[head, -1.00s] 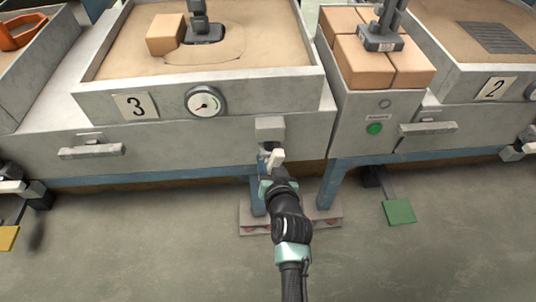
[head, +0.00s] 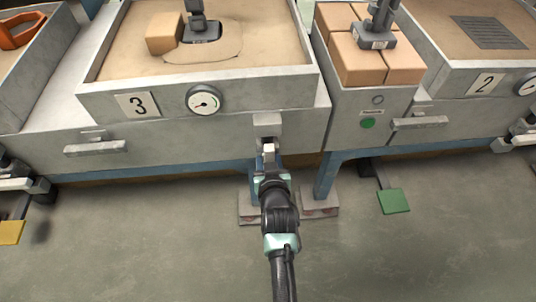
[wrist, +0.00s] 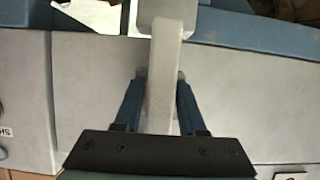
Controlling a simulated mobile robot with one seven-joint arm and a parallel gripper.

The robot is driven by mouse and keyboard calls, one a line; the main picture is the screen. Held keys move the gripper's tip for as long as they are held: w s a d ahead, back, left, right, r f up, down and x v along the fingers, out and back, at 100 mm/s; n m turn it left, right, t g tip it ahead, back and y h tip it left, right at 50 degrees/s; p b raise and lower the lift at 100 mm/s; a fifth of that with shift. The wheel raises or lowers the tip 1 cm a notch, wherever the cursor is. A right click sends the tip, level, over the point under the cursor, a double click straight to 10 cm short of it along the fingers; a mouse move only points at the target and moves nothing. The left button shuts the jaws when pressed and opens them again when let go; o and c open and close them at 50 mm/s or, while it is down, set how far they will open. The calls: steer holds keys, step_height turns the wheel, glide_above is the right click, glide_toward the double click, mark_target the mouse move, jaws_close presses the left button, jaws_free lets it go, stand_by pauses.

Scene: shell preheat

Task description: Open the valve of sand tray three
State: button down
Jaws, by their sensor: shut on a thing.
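Sand tray three (head: 165,105) is a grey metal tray with sand, a "3" label (head: 138,105) and a round white dial (head: 204,101) on its front. Its valve sits on the front below the dial's right side, with a grey block (head: 267,121) and a pale lever (head: 269,149). In the wrist view the lever (wrist: 162,80) is a long light-grey bar running between the two blue fingers. My gripper (head: 269,163) is shut on this lever; it also shows in the wrist view (wrist: 160,92). The fingers hide part of the lever's sides.
A grey cabinet with a green button (head: 368,123) and cardboard boxes (head: 372,58) stands right of tray three. Tray "2" (head: 480,85) is farther right. A green pedal (head: 393,201) and a yellow pedal (head: 11,232) are near the floor. The floor in front is clear.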

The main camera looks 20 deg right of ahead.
steer(key=c, duration=0.6)
jaws_free()
steer(key=shift+c, duration=0.2)
steer(key=p+v, duration=0.5)
steer(key=v, duration=0.8)
steer(key=shift+p, duration=0.35)
